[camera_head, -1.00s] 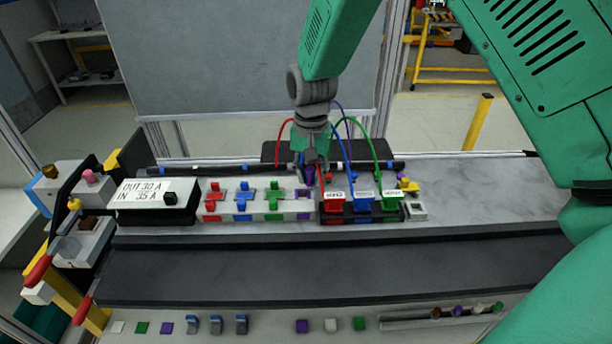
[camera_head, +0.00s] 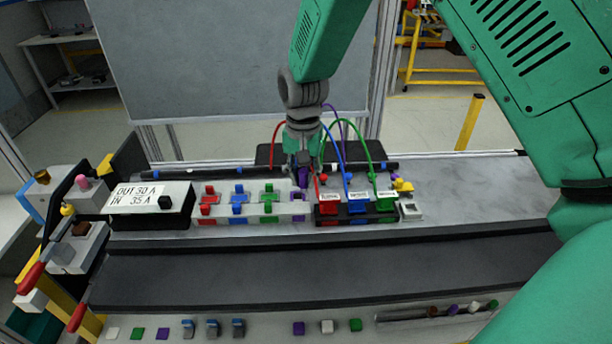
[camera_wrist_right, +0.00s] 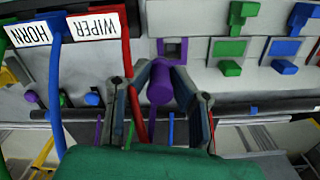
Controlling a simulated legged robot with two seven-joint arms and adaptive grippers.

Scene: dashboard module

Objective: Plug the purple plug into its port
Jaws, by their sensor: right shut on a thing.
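The purple plug (camera_head: 302,177) is held by my right gripper (camera_head: 303,165), which is shut on it. In the right wrist view, the plug (camera_wrist_right: 159,86) sits between the two fingers of the gripper (camera_wrist_right: 166,78). The purple port (camera_wrist_right: 172,46) is a square socket in a pale block, directly beyond the plug's tip in that view. In the head view the port (camera_head: 299,197) lies just below the plug, at the right end of the row of coloured connectors. I cannot tell whether the plug touches the port. My left gripper is not in view.
Red, blue and green connectors (camera_head: 239,197) stand left of the port. The labelled plugs (camera_head: 357,205) with red, blue and green cables stand close on its right. The grey surface at right (camera_head: 470,190) is clear.

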